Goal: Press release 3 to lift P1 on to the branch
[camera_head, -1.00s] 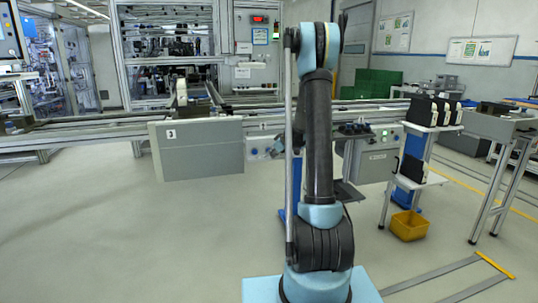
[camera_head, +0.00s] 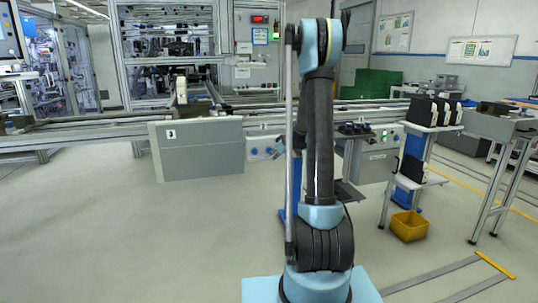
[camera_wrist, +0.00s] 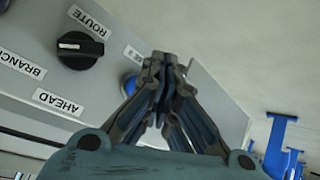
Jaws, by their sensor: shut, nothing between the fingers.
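My gripper (camera_wrist: 165,65) is shut and empty in the wrist view, its fingertips in front of a blue button (camera_wrist: 130,84). The fingers hide part of the button, and I cannot tell whether they touch it. A small white label beside it is too small to read surely.
A black selector knob (camera_wrist: 81,48) sits on the grey control face, by labels ROUTE, BRANCH and AHEAD. A shelf stand (camera_head: 405,182) with black items and a yellow bin (camera_head: 409,226) stand to the right. The floor at front left is clear.

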